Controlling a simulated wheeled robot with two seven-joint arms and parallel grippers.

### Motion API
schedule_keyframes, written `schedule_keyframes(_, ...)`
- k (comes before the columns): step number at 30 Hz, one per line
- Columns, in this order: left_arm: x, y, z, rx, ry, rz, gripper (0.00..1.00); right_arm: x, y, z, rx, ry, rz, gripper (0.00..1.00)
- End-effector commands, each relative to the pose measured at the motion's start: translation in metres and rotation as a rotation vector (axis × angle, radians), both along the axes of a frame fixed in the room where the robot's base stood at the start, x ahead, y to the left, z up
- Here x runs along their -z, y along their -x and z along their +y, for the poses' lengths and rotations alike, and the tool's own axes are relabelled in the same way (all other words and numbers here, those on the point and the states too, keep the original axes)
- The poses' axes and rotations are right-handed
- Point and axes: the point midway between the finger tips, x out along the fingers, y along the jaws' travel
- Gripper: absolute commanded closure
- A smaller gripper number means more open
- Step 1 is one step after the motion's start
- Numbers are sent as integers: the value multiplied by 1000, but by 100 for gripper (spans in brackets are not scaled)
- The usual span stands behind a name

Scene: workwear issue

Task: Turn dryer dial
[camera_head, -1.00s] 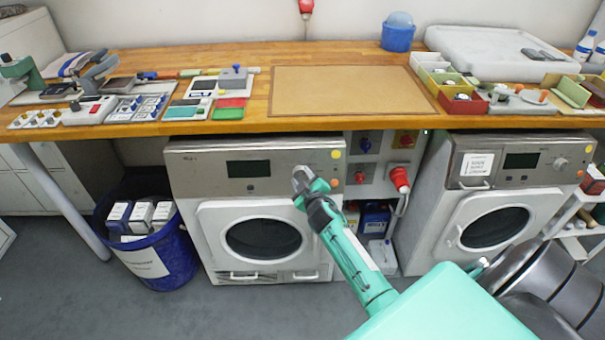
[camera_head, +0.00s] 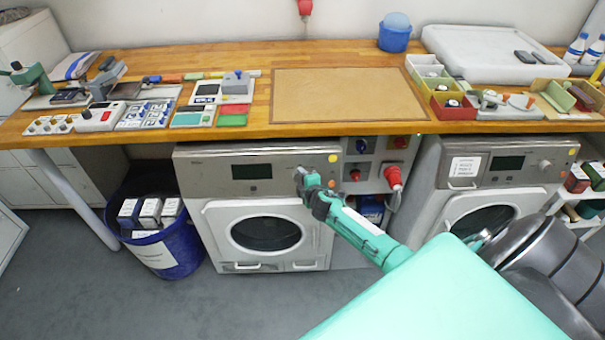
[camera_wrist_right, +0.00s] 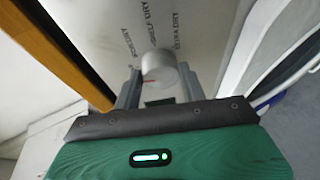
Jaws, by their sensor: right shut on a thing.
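The left dryer (camera_head: 222,160) stands under the bench with a dark display and a round door. Its silver dial (camera_wrist_right: 158,66) shows in the right wrist view, with printed labels such as "EXTRA DRY" around it and a red mark by its lower left. My right gripper (camera_head: 303,174) is at the right part of that dryer's panel and hides the dial in the head view. In the wrist view its two fingers stand on either side of the dial, shut on it. My left gripper is not in view.
A second dryer (camera_head: 497,165) stands to the right, with a notice on its panel. Red plugs and sockets (camera_head: 392,176) sit between the dryers. A blue bin (camera_head: 178,255) with boxes stands at left. The wooden bench edge (camera_head: 300,129) runs just above the panel.

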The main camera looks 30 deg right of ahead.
Motion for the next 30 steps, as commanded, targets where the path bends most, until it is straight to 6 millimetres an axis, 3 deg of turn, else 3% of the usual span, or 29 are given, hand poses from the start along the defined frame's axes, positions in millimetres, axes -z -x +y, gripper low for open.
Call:
schedule_keyframes(1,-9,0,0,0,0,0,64,-5,0,1,-11,25,15,81)
schedule_keyframes(9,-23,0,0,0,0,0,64,-3,-1,1,-45,120,75,81)
schedule_keyframes(27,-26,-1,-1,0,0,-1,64,-1,-1,2,-59,152,94,81)
schedule_keyframes(28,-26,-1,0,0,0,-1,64,-1,-1,2,-59,152,94,56)
schedule_keyframes(30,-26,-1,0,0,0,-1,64,-1,-1,2,-59,152,94,43)
